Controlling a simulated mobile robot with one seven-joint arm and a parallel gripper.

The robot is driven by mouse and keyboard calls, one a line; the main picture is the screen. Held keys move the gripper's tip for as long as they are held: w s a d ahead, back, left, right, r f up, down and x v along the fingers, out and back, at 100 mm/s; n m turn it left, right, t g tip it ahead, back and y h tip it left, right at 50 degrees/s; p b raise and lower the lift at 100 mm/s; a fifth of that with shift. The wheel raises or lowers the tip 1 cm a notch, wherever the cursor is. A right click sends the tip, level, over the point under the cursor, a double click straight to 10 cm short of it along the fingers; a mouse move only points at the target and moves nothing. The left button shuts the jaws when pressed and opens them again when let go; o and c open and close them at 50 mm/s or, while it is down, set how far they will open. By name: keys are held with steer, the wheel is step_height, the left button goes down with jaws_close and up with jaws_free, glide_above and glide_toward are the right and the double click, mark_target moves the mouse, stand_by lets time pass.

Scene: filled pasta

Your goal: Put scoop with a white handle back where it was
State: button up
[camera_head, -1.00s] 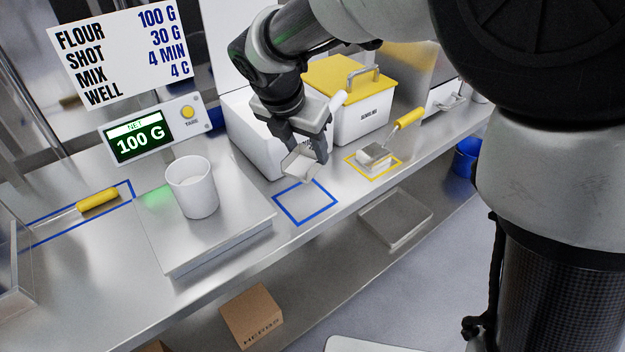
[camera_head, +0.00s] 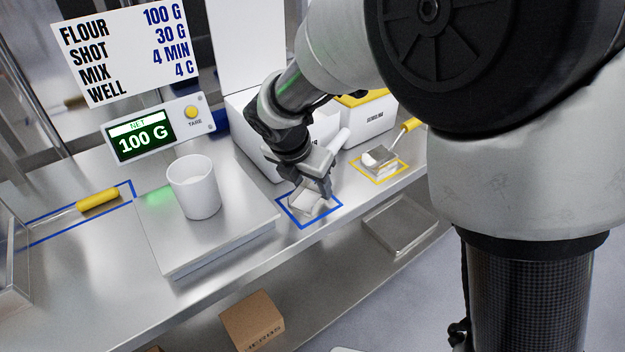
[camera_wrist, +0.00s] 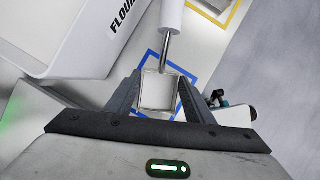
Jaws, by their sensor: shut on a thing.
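The scoop with a white handle (camera_head: 341,140) is in my gripper (camera_head: 312,190), which is shut on its metal bowl. In the wrist view the bowl (camera_wrist: 158,92) lies between the two fingers of my gripper (camera_wrist: 158,95), and the white handle (camera_wrist: 172,16) points away. The scoop is over the blue square outline (camera_head: 309,224) on the counter, low and close to the surface; I cannot tell whether it touches. The blue outline also shows around the bowl in the wrist view (camera_wrist: 151,58).
A white cup (camera_head: 194,188) stands on the scale (camera_head: 170,240) to the left. A yellow-handled scoop (camera_head: 380,156) lies in the yellow outline (camera_head: 366,178) to the right. The white flour bin (camera_wrist: 75,35) stands behind the gripper. The counter's front edge is close.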

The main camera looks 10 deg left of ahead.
steer(key=o, duration=1.1)
steer(key=shift+c, duration=0.2)
steer(key=p+v, duration=0.3)
steer(key=v, duration=0.9)
steer(key=s+d+r+m, duration=0.2)
steer(key=d+r+m, duration=0.1)
steer(key=d+m, duration=0.5)
steer(key=s+d+r+m, duration=0.1)
steer(key=d+r+m, duration=0.2)
steer(key=d+m, duration=0.45)
steer(key=s+d+m+t+y, duration=0.1)
steer(key=s+d+m, duration=0.9)
steer(key=m, duration=0.7)
steer(key=d, duration=0.3)
steer(key=shift+s+r, duration=0.2)
steer(key=shift+s, duration=0.2)
